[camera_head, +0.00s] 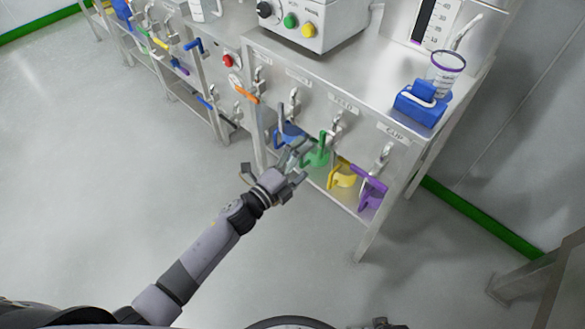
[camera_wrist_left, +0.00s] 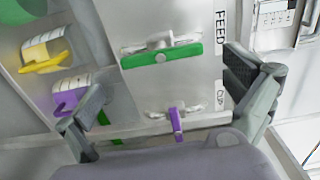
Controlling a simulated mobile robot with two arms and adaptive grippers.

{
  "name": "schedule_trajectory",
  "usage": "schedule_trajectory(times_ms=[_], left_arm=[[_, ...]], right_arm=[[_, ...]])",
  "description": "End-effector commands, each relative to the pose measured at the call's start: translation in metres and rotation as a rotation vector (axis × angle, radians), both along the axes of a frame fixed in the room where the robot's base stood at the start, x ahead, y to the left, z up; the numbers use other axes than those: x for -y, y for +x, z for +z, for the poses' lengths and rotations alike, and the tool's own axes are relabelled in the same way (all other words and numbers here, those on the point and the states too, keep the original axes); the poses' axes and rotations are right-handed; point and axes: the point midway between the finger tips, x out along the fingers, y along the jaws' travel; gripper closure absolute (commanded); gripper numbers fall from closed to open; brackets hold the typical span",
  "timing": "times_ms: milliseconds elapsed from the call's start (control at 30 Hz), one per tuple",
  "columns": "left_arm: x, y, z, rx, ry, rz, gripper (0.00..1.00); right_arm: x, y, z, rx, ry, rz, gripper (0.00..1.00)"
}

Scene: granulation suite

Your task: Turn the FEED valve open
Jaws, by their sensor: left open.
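The FEED label (camera_head: 343,104) is on the front of the steel bench; it also shows in the left wrist view (camera_wrist_left: 221,28). The FEED valve's green handle (camera_wrist_left: 161,55) lies beside that label in the left wrist view, with its length at right angles to the label's line of text. In the head view the green handle (camera_head: 322,144) hangs below the label. My left gripper (camera_head: 297,166) is open and empty, in front of the bench, left of and apart from the green handle. Its fingers stand either side in the left wrist view (camera_wrist_left: 165,105).
The CUP valve's purple handle (camera_head: 369,173) is right of FEED. An orange handle (camera_head: 246,94) is to the left. A control box (camera_head: 307,22) stands on the bench. The floor at left is clear.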

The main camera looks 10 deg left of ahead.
Motion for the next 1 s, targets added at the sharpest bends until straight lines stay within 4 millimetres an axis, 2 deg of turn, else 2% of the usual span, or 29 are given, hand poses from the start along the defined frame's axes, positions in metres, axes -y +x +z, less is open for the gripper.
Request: schedule_trajectory(times_ms=[100, 333, 900, 1000], left_arm=[[-0.015, -0.02, -0.001, -0.002, 0.001, 0.0, 0.0], [-0.029, -0.04, 0.001, 0.001, -0.001, 0.0, 0.0], [-0.031, -0.042, 0.0, 0.001, -0.001, 0.0, 0.0], [-0.036, -0.042, -0.006, -0.03, -0.017, 0.024, 0.0]], right_arm=[[0.0, 0.0, 0.0, -0.001, 0.0, 0.0, 0.0], [0.0, 0.0, 0.0, -0.001, -0.001, 0.0, 0.0], [0.001, 0.0, 0.0, -0.001, -0.001, 0.0, 0.0], [0.0, 0.0, 0.0, -0.001, 0.0, 0.0, 0.0]])
